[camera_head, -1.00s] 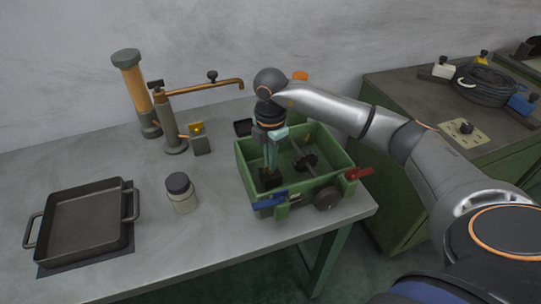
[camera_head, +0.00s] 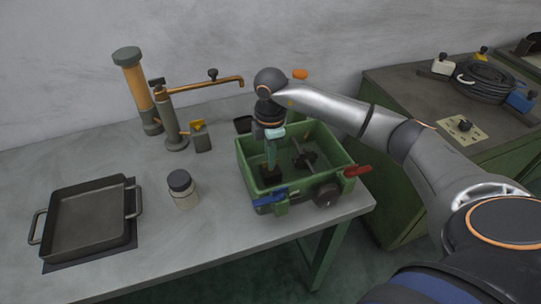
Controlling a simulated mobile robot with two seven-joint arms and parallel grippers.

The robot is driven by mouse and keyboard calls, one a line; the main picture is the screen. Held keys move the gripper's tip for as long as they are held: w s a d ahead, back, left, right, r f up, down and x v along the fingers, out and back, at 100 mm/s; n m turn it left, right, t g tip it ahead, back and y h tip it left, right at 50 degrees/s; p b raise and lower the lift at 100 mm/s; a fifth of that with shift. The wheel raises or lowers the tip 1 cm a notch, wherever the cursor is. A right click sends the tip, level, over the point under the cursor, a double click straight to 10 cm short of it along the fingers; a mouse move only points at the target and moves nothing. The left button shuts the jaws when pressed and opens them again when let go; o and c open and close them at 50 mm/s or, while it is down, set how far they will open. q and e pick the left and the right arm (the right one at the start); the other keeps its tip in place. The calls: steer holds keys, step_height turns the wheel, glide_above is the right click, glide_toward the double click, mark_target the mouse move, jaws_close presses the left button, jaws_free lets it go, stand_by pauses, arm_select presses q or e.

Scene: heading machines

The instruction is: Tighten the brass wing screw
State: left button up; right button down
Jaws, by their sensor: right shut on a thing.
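My right gripper (camera_head: 271,153) points down into the green box-shaped machine (camera_head: 341,173). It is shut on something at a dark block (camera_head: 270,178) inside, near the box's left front. I cannot make out what lies between the fingers. A brass wing screw cannot be told apart there; the fingers hide that spot. My left gripper is not in view.
The box has a blue lever (camera_head: 268,199), a red lever (camera_head: 357,171) and a dark front knob (camera_head: 326,195). A lidded jar (camera_head: 184,195), a dark pan (camera_head: 88,220) and a pump with a copper pipe (camera_head: 173,125) stand left. Bare table separates jar and pan.

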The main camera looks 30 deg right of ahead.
steer(key=shift+s+f, duration=0.15)
steer(key=shift+f, duration=0.05)
steer(key=c, duration=1)
jaws_free()
steer(key=shift+r, duration=0.1)
steer(key=shift+r, duration=0.1)
steer(key=shift+r, duration=0.3)
step_height(320, 180, up, 12)
steer(key=b, duration=0.1)
steer(key=shift+f, duration=0.15)
